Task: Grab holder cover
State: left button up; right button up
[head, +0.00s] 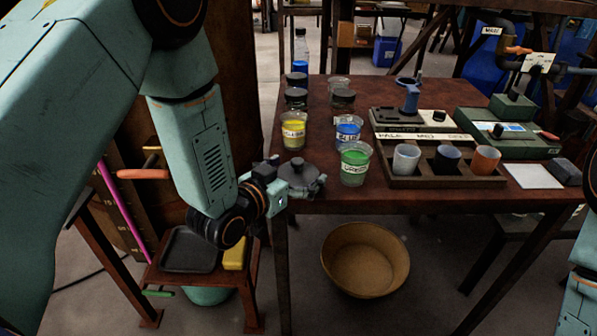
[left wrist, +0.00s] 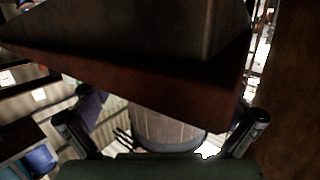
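A dark grey round lid-like piece with a knob on top (head: 303,180), which looks like the holder cover, sits at the table's near left corner. My left gripper (head: 279,186) is just left of it in the head view, its fingers spread; I cannot tell whether they touch it. In the left wrist view, the fingers of my left gripper (left wrist: 165,128) stand wide apart, with no held thing visible between them. The table's corner and edge (left wrist: 200,85) fill the upper part there, and the cover cannot be made out. My right gripper is out of view.
Yellow (head: 293,130), blue (head: 347,131) and green (head: 355,163) labelled cups stand right of the gripper. A dark tray (head: 440,182) holds three small cups. A low stool with a black tray (head: 188,250) stands below my left arm. A tan basin (head: 365,260) lies under the table.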

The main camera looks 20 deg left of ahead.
pick_arm(q)
jog(key=shift+s+r, duration=0.15)
jog(key=shift+s, duration=0.05)
jog(key=shift+c, duration=0.8)
jog(key=shift+w+f, duration=0.3)
jog(key=c, duration=0.4)
jog(key=shift+s+r, duration=0.15)
jog(key=shift+s, duration=0.05)
jog(key=shift+c, duration=1.2)
jog(key=shift+w, duration=0.15)
